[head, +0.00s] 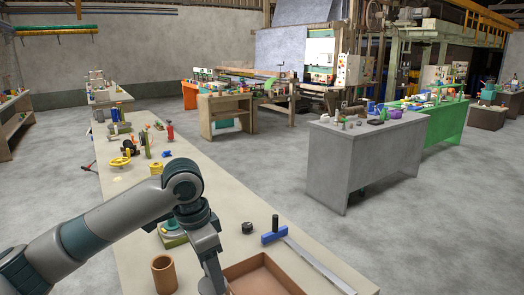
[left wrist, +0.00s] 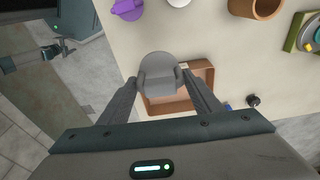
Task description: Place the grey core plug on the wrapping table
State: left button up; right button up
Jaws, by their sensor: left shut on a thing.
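My left gripper (left wrist: 161,84) is shut on the grey core plug (left wrist: 160,72), a rounded grey piece held between its two fingers in the left wrist view. Below the plug in that view is a shallow brown tray (left wrist: 204,72), partly hidden by the plug and fingers. The tray also shows at the bottom edge of the head view (head: 262,281), on a long cream table (head: 225,212). No label shows which table is the wrapping table. The left gripper's fingers and the plug are not visible in the head view.
Near the tray stand a brown cup (head: 163,273), a small black knob (head: 247,224) and a blue-handled tool (head: 273,231). A yellow handwheel (head: 119,162) and several tools sit farther along. A grey table (head: 345,145) with small items stands right, across open floor.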

pick_arm(q)
jog(key=s+a+f+n+y, duration=0.1)
jog(key=a+f+n, duration=0.5)
jog(key=a+n, duration=0.3)
jog(key=shift+s+n+t+y, duration=0.3)
jog(key=shift+n+t, duration=0.1)
jog(key=shift+n, duration=0.9)
jog(key=shift+f, duration=0.1)
